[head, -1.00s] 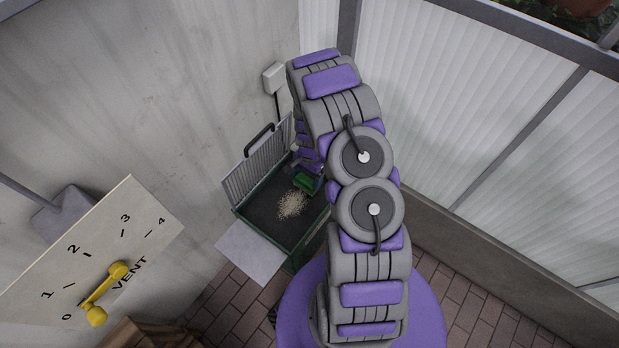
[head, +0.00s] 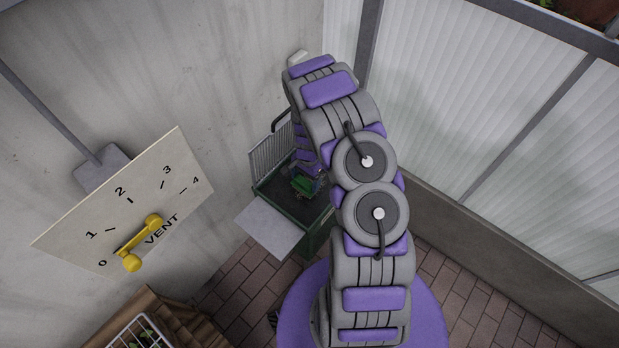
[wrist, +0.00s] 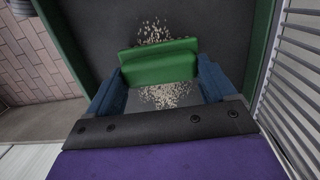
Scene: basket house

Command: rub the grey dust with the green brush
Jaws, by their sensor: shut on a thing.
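My gripper (wrist: 162,78) is shut on the green brush (wrist: 160,62), with a blue finger at each side. The brush is low over the dark floor of a green-walled box (wrist: 265,30), and whether it touches is unclear. The dust, pale speckled grains (wrist: 166,97), shows on both sides of the brush in the wrist view; the brush hides the part between. In the head view the brush (head: 303,185) is inside the box (head: 312,212), and the dust is hidden or too small to make out.
A ribbed panel (head: 270,153) stands along the box's left side, and a pale flap (head: 270,226) juts from its front. A vent board (head: 130,205) with a yellow handle (head: 142,240) is at the left. Walls close in behind. Brick paving (head: 235,285) lies below.

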